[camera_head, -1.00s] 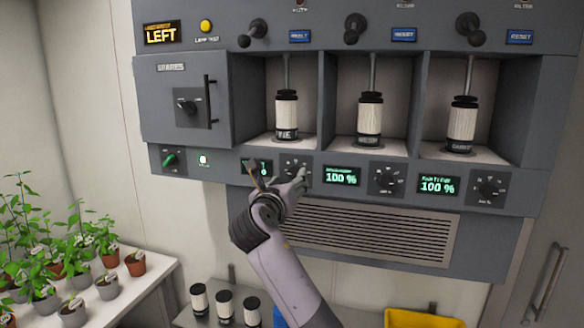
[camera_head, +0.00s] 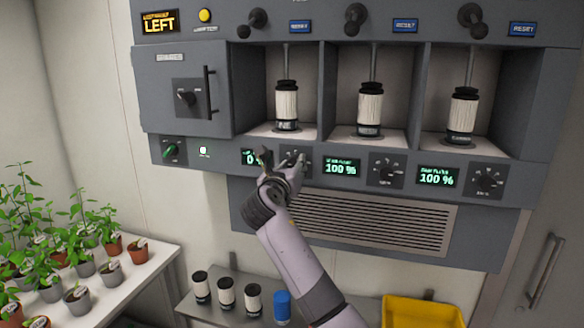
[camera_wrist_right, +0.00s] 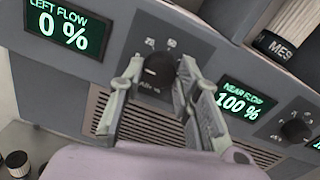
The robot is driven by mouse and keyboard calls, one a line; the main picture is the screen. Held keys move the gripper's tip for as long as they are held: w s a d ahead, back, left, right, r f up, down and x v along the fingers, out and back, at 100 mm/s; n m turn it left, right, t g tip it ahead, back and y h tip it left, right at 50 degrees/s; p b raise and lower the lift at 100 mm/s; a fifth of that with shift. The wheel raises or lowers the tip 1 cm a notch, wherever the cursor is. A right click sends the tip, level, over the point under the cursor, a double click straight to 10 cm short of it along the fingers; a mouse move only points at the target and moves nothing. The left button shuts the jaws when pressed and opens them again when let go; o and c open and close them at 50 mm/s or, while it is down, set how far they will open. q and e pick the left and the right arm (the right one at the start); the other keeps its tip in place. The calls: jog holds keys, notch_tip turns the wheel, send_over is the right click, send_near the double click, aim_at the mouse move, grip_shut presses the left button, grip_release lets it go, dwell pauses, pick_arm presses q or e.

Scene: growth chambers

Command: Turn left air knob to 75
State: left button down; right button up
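The left air knob (camera_wrist_right: 160,72) is a black dial on the grey panel, with its white pointer line aimed left in the right wrist view. In the head view it is partly covered by my right gripper (camera_head: 282,157). The display beside it, LEFT FLOW (camera_wrist_right: 62,30), reads 0 %. My right gripper (camera_wrist_right: 161,66) is open, with one finger on each side of the knob. The right finger is very close to the knob; I cannot tell whether it touches. A gap shows on the left side. My left gripper is not in view.
Two more knobs (camera_head: 387,172) (camera_head: 487,181) sit to the right, with displays (camera_head: 341,168) (camera_head: 437,177) reading 100 %. Filter cartridges (camera_head: 370,108) stand in open bays above. A vent grille (camera_head: 370,222) lies below. Potted plants (camera_head: 80,265) and a yellow bin (camera_head: 422,312) are lower down.

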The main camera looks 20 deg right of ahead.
grip_shut()
jog(key=shift+m, duration=0.3)
jog(key=m+b, duration=0.1)
jog(key=m, duration=0.1)
jog(key=shift+f+m, duration=0.1)
jog(key=shift+m, duration=0.2)
jog(key=m+b, duration=0.1)
jog(key=m, duration=0.1)
jog(key=shift+f+m, duration=0.1)
jog(key=shift+m, duration=0.3)
jog(key=shift+a+f+m+g+h+b, duration=0.15)
jog(key=shift+m+h+b, duration=0.25)
jog(key=shift+m+b, duration=3.8)
jog(key=shift+d+r+m+g+h+b, duration=0.3)
jog(key=shift+m+b, duration=1.45)
jog(key=shift+m, duration=4.85)
jog(key=shift+w+a+f, duration=0.1)
jog(key=shift+a+f, duration=0.15)
